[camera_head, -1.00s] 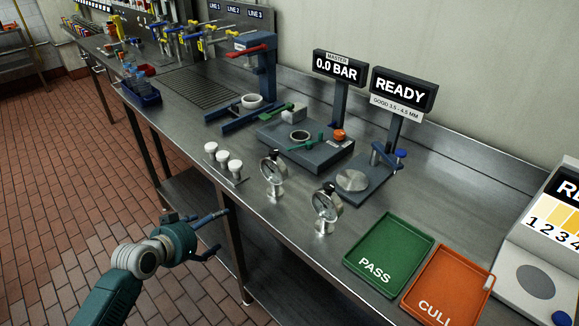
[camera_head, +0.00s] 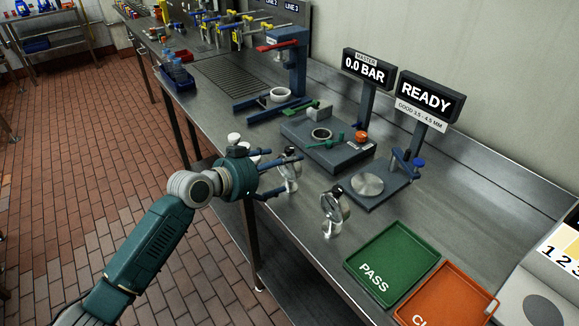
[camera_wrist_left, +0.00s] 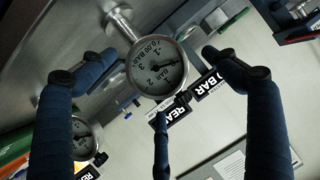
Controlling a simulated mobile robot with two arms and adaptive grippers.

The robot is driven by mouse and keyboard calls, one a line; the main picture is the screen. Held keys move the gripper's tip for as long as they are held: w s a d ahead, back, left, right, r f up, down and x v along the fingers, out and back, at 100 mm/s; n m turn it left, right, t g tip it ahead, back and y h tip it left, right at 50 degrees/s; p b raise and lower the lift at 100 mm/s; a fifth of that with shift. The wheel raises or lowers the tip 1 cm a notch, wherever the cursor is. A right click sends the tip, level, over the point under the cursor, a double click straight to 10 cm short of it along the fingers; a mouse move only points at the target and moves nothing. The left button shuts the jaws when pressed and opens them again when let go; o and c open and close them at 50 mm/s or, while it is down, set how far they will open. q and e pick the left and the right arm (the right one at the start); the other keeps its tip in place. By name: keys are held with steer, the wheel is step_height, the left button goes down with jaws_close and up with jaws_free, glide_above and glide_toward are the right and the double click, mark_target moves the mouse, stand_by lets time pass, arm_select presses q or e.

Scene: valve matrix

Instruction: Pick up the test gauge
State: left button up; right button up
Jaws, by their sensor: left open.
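Two round-dialled test gauges with metal stems stand on the steel bench. The nearer-to-gripper gauge (camera_head: 289,184) is partly hidden by my left gripper (camera_head: 291,174). In the left wrist view its dial (camera_wrist_left: 157,68) faces the camera between the blue fingers of my open left gripper (camera_wrist_left: 156,78). The fingers stand around it and do not look closed on it. My right gripper is not in view.
A green PASS tray (camera_head: 380,230) and an orange CULL tray (camera_head: 470,279) lie at the right. Behind the gauges are a grey test fixture (camera_head: 300,130), a stand with a round plate (camera_head: 367,185), and the 0.0 BAR (camera_head: 367,68) and READY (camera_head: 430,96) displays.

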mark_target(286, 166)
arm_select(q)
steer(key=x, duration=0.3)
steer(key=shift+w+d+f, duration=0.15)
steer(key=shift+w+d, duration=0.05)
steer(key=shift+d, duration=0.05)
steer(key=shift+s+a, duration=0.1)
steer(key=c, duration=1.3)
steer(key=shift+c, duration=0.8)
steer(key=shift+r, duration=0.2)
